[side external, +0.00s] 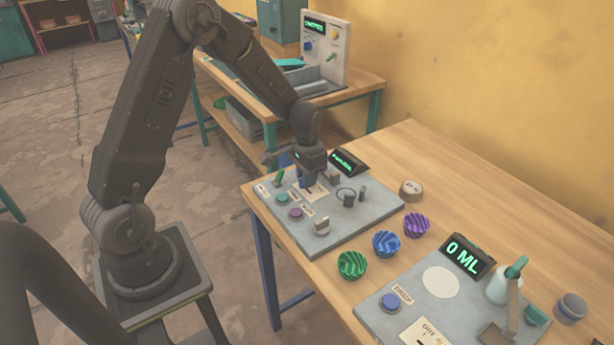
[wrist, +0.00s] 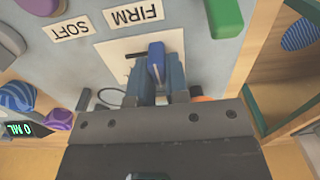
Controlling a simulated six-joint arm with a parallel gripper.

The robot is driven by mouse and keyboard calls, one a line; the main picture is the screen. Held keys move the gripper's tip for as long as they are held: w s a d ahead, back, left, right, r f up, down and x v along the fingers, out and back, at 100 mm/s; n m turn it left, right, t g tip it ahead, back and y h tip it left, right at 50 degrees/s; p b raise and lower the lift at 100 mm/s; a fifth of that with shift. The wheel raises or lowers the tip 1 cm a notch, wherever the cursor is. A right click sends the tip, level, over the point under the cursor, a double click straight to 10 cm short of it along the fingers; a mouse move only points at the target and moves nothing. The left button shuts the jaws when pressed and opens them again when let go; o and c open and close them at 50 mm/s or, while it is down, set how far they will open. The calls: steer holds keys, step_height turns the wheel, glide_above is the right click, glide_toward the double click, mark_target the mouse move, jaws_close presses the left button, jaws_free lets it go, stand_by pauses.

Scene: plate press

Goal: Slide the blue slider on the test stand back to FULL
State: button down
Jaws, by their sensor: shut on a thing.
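The test stand (side external: 340,228) is a grey panel on the wooden table. Its blue slider (wrist: 156,58) stands up from a white plate (wrist: 112,50) with a dark slot mark. My gripper (wrist: 157,76) is shut on the blue slider, one finger on each side of it. In the side view my gripper (side external: 308,182) reaches down onto the stand's back half and mostly hides the slider. A small display (side external: 347,161) with green text stands at the stand's back edge. No FULL marking is legible.
Near the slider are a green lever (side external: 279,176), a teal button (side external: 282,198), a purple button (side external: 295,213) and dark posts (side external: 361,192). FIRM (wrist: 134,13) and SOFT (wrist: 71,29) labels lie close by. Ribbed green (side external: 352,264), blue (side external: 386,243) and purple (side external: 416,225) bowls sit to the right.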

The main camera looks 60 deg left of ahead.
mark_target(316, 194)
stand_by(0.3)
steer(key=shift+d, duration=1.95)
steer(key=c, duration=1.1)
jaws_free()
steer(key=shift+c, duration=0.2)
step_height(316, 194, up, 14)
steer(key=shift+f, duration=0.1)
